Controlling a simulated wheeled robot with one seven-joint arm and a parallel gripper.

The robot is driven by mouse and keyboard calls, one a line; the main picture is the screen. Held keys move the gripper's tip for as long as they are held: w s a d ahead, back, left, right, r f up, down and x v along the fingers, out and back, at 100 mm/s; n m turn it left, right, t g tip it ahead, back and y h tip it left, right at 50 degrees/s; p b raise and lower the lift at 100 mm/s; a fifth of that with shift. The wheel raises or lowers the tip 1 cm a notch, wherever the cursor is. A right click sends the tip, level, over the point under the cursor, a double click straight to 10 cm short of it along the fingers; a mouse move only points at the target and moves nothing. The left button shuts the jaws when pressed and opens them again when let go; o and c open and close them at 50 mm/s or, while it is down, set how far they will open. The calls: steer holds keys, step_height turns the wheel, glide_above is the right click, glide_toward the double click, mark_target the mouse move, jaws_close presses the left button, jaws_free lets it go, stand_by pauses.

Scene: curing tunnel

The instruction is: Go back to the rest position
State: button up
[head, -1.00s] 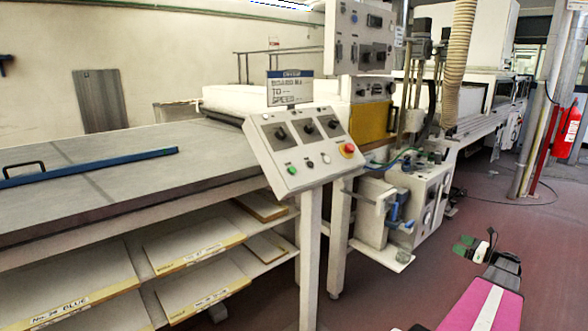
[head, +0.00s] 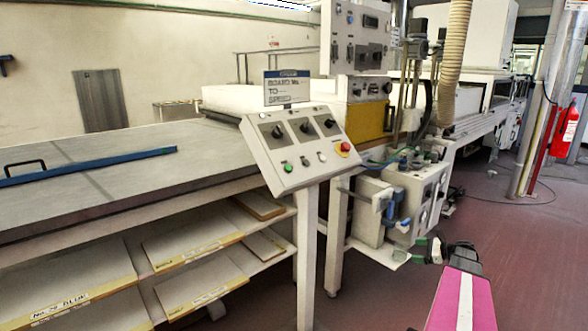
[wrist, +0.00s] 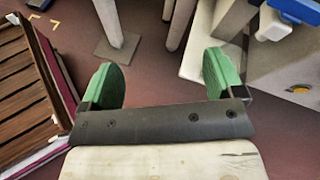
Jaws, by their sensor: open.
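My gripper (wrist: 163,78) is open and empty, its two green pads wide apart in the wrist view, with floor and machine legs beyond them. In the head view my gripper (head: 436,250) is at the lower right, in front of the machine's lower unit and right of the control panel (head: 300,150). The panel is a tilted grey box on a post, with black knobs, a green button and a red stop button. Nothing is held.
A long grey table (head: 110,170) with a blue bar (head: 90,166) on it stands at the left, over shelves of boards (head: 195,240). A brown slatted thing (wrist: 25,85) lies left in the wrist view. A red extinguisher (head: 565,130) hangs far right. Reddish floor (head: 510,230) is clear at the right.

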steer(key=s+a+n+g+h, duration=0.2)
steer(key=s+a+n, duration=0.4)
steer(key=a, duration=0.5)
steer(key=s+a+f+n+g+h, duration=0.1)
steer(key=s+a+n+g+h, duration=0.2)
steer(key=s+a+n+h, duration=0.2)
steer(key=s+a+n+g+h, duration=0.3)
steer(key=s+a+n, duration=0.4)
steer(key=a, duration=1)
steer(key=n+h, duration=0.1)
steer(key=n, duration=0.2)
steer(key=shift+s+f+n, duration=0.2)
steer(key=shift+f+n, duration=0.1)
